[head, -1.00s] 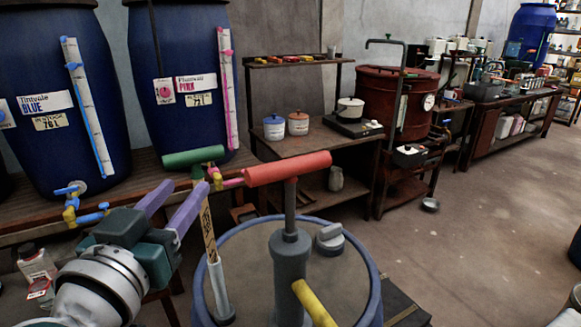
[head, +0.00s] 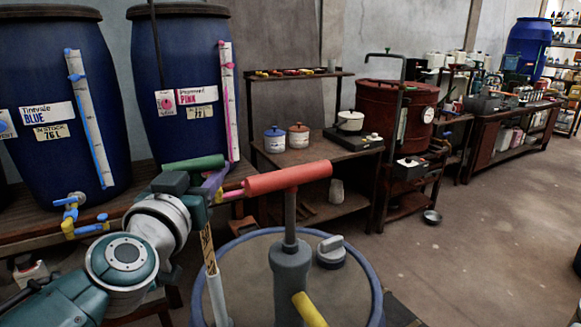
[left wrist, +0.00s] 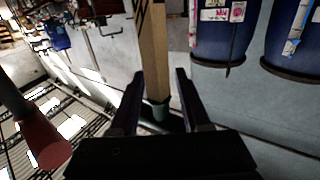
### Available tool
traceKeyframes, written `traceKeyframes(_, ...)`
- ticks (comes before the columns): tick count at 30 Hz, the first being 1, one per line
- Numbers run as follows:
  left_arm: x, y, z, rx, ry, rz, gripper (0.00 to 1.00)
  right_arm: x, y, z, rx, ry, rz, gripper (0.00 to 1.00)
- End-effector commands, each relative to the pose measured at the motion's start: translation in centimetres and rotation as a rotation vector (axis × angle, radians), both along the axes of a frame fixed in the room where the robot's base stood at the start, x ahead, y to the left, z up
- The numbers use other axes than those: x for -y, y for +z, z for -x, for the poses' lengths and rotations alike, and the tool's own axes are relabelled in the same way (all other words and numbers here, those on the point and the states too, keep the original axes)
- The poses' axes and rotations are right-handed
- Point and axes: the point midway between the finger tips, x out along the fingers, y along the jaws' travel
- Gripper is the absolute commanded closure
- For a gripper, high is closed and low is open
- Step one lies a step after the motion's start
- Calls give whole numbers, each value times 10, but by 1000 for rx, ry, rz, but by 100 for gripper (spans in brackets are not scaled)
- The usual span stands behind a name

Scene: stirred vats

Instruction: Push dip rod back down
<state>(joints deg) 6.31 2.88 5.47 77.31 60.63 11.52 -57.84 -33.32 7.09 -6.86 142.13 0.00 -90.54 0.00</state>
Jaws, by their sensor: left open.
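The dip rod is a flat pale wooden stick with dark marks (head: 208,250), standing in a white tube (head: 217,295) on the drum lid. A green crosswise handle (head: 193,163) is over it; their join is hidden by my gripper. My left gripper (head: 214,186) is at the rod's upper part, just under the green handle. In the left wrist view, which is upside down, the rod (left wrist: 153,50) runs between the two open fingers (left wrist: 157,95), with a green end (left wrist: 160,110) near them. I cannot tell whether a finger touches it. My right gripper is not in view.
A pump with a red handle (head: 288,179) and yellow spout (head: 309,310) stands close right of the rod on the blue-rimmed drum (head: 345,243). A grey cap (head: 331,250) is beside it. Blue vats (head: 190,80) with taps stand behind.

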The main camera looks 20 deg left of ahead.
Motion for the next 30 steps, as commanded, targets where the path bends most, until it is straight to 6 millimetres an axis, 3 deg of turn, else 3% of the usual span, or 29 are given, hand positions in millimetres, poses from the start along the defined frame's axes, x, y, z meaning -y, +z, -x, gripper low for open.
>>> traceKeyframes(2,0,0,0,0,0,0,54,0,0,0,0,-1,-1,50)
traceKeyframes(14,0,0,0,0,0,0,99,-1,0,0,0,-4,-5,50)
traceKeyframes(30,0,0,0,0,0,0,100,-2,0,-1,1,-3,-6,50)
